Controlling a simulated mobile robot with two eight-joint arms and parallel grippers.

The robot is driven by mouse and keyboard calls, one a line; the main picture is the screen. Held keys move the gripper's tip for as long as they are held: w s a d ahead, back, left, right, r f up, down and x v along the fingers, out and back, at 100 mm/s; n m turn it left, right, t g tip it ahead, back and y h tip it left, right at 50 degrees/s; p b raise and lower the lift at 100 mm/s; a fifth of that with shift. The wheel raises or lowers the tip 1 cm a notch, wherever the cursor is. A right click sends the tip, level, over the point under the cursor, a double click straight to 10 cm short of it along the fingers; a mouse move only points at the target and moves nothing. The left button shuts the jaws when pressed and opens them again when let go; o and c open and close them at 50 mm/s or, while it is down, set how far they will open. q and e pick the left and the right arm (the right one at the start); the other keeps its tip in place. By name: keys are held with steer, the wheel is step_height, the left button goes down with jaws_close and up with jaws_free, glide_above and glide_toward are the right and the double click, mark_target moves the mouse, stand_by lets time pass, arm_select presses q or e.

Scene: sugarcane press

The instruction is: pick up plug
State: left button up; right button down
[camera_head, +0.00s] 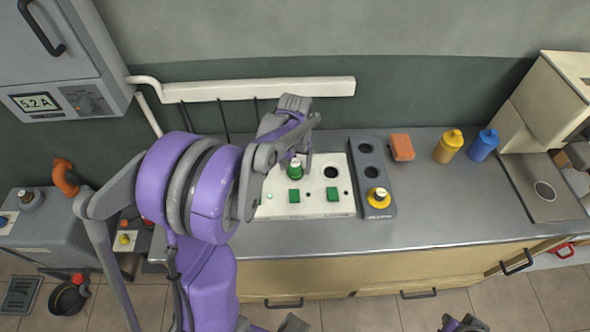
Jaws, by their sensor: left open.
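A green plug with a pale top (295,171) stands upright on the left part of a white panel (313,207) on the counter. A yellow plug (378,197) sits at the near end of a dark grey panel (389,209) to the right. My left gripper (299,156) is open and points down over the green plug, its fingers at or just above the plug's top. Whether they touch it I cannot tell. My left arm covers the white panel's left edge.
The white panel has a dark round hole (331,172) and green squares. The dark panel has two empty holes. An orange block (401,147), a yellow bottle (448,146) and a blue bottle (484,145) stand to the right. The counter's front right (450,210) is clear.

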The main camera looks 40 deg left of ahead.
arm_select(q)
steer(key=shift+c, duration=0.2)
jaws_close()
steer(key=shift+r, duration=0.1)
